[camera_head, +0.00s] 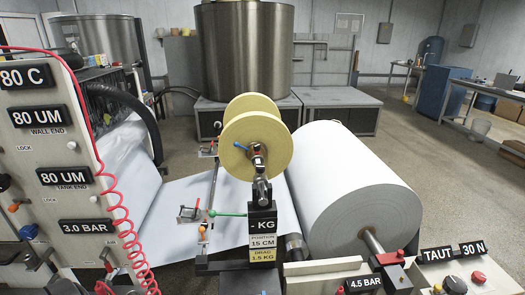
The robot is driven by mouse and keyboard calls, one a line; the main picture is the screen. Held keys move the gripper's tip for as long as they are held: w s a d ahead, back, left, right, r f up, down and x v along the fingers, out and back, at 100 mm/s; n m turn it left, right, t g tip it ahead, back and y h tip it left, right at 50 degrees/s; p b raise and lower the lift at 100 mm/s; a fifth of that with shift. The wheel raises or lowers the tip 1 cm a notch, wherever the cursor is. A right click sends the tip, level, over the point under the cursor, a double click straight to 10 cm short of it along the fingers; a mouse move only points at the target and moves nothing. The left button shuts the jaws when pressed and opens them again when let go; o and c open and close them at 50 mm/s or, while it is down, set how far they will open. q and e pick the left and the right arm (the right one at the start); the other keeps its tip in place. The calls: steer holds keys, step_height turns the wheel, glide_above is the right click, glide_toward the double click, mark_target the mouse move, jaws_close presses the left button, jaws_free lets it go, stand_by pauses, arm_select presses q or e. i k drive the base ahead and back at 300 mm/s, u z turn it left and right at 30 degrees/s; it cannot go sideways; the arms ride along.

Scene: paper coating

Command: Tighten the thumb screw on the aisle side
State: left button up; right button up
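A yellow flanged spool (248,137) sits on a post in the middle of the view. A small blue lever (241,145) shows at its hub. Below it, a slim rail carries a green-tipped lever (228,213) and a small orange knob (203,229). I cannot tell which of these is the aisle-side thumb screw, or how tight any is. Neither of my grippers can be made out.
A large white paper roll (355,190) lies right of the post, with a white web (170,215) running left. A labelled panel (60,170) with a red coiled hose (118,200) stands at left. A steel tank (245,50) stands behind. Open floor lies at right.

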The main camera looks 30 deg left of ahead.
mark_target(257, 148)
steer(key=z, duration=2.15)
steer(key=k, duration=1.35)
steer(key=u, duration=1.55)
steer(key=i, duration=0.5)
steer(key=u, duration=0.05)
